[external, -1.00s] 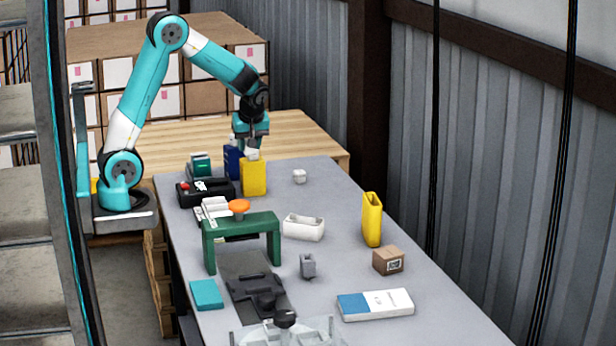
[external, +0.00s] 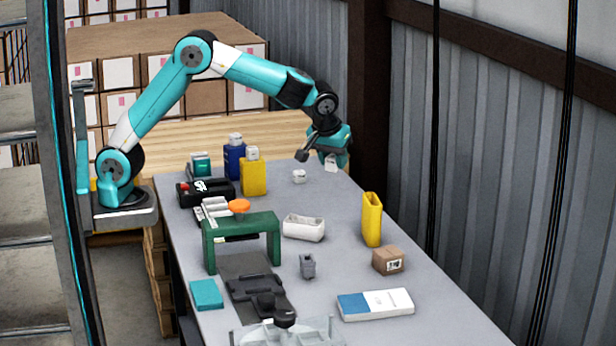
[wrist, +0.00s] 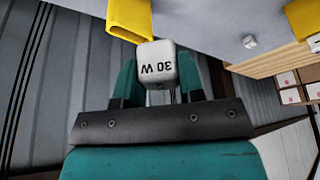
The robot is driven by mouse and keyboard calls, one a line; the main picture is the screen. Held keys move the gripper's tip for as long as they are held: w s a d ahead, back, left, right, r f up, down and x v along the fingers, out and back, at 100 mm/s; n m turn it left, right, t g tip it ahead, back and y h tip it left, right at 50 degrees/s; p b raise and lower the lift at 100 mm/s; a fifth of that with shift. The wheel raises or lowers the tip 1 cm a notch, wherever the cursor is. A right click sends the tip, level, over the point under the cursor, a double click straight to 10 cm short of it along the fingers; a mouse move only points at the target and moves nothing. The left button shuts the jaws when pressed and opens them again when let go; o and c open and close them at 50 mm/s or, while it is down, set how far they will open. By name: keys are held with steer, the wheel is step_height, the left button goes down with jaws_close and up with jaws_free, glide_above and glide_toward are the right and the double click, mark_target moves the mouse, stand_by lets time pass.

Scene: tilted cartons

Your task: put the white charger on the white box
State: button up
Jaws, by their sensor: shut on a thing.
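A white charger marked "30 W" (wrist: 157,62) is between the teal fingers of my gripper (wrist: 160,80) in the wrist view. My gripper (external: 333,154) is shut on it, and in the external view the charger (external: 331,165) hangs below the fingers near the table's far right edge. A white open-topped box (external: 304,228) stands mid-table, nearer the camera than my gripper. A smaller white cube (external: 299,177) sits on the table left of my gripper; it also shows in the wrist view (wrist: 250,41).
A yellow open carton (external: 372,220) stands tilted at the table's right. A brown carton (external: 388,261) and a blue-white flat box (external: 375,304) lie nearer. Yellow (external: 253,177) and blue (external: 234,162) bottles stand back left. A green stand (external: 242,226) is left of the white box.

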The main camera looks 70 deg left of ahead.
steer(key=d+m+t+h, duration=0.1)
steer(key=d+m, duration=0.3)
steer(key=d, duration=1.2)
steer(key=m+h, duration=0.2)
steer(key=m, duration=0.2)
glide_above(359, 312)
steer(key=s, duration=0.1)
steer(key=f, duration=1.4)
steer(key=shift+s+a+f, duration=0.1)
steer(key=shift+s+f, duration=0.1)
steer(key=shift+f, duration=2.5)
steer(key=shift+f, duration=0.2)
steer(key=o, duration=0.9)
steer(key=shift+r, duration=0.1)
